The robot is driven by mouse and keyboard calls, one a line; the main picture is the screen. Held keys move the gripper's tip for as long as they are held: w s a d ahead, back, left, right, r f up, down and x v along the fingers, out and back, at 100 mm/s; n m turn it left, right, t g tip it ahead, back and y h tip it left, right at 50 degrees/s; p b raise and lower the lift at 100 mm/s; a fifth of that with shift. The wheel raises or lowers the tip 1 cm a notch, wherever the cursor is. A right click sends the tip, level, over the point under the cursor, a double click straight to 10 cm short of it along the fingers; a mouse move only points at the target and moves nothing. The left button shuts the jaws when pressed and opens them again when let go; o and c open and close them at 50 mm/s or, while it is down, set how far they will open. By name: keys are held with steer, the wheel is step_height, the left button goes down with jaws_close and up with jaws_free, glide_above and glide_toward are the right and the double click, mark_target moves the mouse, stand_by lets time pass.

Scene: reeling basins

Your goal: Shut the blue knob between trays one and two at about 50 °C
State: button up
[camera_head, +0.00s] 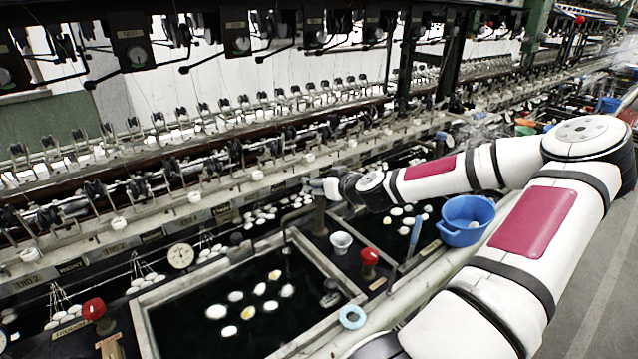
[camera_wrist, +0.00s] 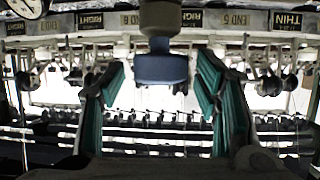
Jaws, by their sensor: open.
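The blue knob (camera_wrist: 160,68) shows in the wrist view between the two green-padded fingers of my gripper (camera_wrist: 158,80). The fingers are open, with a visible gap on each side of the knob. In the head view my gripper (camera_head: 322,187) is at the top of a short brown post (camera_head: 320,218) between two water trays; the knob itself cannot be made out there. The near tray (camera_head: 165,297) holds dark water and floating white cocoons. The farther tray (camera_head: 437,243) is partly hidden by my arm. A round dial (camera_head: 180,256) stands behind the near tray; its reading is too small to tell.
A blue basin (camera_head: 467,220) stands beside my arm. Reeling machinery runs along the back. The aisle floor (camera_head: 590,290) at right is clear.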

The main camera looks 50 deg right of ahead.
steer(key=shift+w+f, duration=0.1)
steer(key=shift+w, duration=0.05)
steer(key=c, duration=1.2)
steer(key=shift+o, duration=0.2)
steer(key=shift+m+g+h+p, duration=0.3)
steer(key=shift+m+g+h, duration=0.1)
steer(key=shift+m+h, duration=0.2)
steer(key=shift+w+r+m+g+h, duration=0.1)
steer(key=shift+m+g+h, duration=0.15)
steer(key=shift+m+h, duration=0.3)
steer(key=shift+w+r+m+g+h, duration=0.1)
steer(key=shift+m+g+h, duration=0.15)
steer(key=shift+m+h, duration=0.3)
steer(key=m+g+h+b, duration=0.2)
steer(key=m, duration=0.1)
steer(key=shift+f+h+b, duration=0.1)
steer(key=shift+h+b, duration=0.25)
steer(key=shift+h, duration=0.05)
steer(key=shift+m+g+h+b, duration=0.4)
steer(key=shift+m+g+b, duration=0.2)
steer(key=shift+g+b, duration=0.2)
steer(key=shift+s+d+m+g+h+b, duration=0.1)
steer(key=shift+s+m+g+h+b, duration=0.05)
steer(key=shift+m+g+h+b, duration=0.2)
